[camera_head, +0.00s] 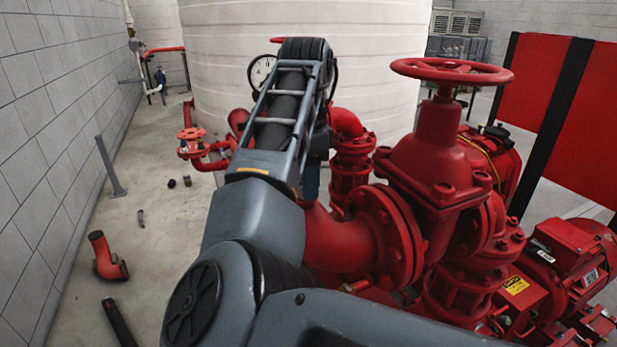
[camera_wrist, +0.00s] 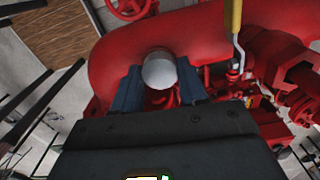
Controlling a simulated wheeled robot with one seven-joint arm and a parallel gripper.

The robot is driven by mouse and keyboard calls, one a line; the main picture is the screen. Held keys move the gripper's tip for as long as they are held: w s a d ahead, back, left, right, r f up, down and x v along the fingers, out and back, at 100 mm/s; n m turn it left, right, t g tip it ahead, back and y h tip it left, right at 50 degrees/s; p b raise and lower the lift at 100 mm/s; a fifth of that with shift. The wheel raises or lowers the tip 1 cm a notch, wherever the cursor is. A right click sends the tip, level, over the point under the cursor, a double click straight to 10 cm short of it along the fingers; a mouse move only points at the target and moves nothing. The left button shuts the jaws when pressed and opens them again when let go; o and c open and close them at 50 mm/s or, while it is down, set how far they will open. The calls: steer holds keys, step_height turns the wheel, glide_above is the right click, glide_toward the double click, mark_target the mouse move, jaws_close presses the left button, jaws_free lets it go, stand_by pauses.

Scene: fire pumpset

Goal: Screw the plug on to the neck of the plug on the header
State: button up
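In the wrist view, a pale grey, round-ended plug (camera_wrist: 159,71) sits between the two dark blue-grey fingers of my gripper (camera_wrist: 160,88). The fingers meet its left and right sides, and it appears held. The red header (camera_wrist: 105,62) is a thick pipe crossing behind and around the plug. The neck on the header cannot be made out; the plug and gripper cover that area. I cannot tell whether the plug touches the header.
In the wrist view, a yellow-handled lever (camera_wrist: 233,20) and a red handwheel (camera_wrist: 130,6) are near the header. In the head view, a large red valve (camera_head: 437,150) stands right of my arm. A red elbow (camera_head: 106,256) and small dark fittings (camera_head: 187,181) lie on the floor.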

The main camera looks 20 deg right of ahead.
jaws_close()
steer(key=m, duration=0.4)
steer(key=shift+m, duration=0.3)
steer(key=m, duration=0.4)
steer(key=shift+m, duration=0.3)
steer(key=m, duration=0.4)
steer(key=shift+m, duration=0.3)
steer(key=shift+b, duration=0.3)
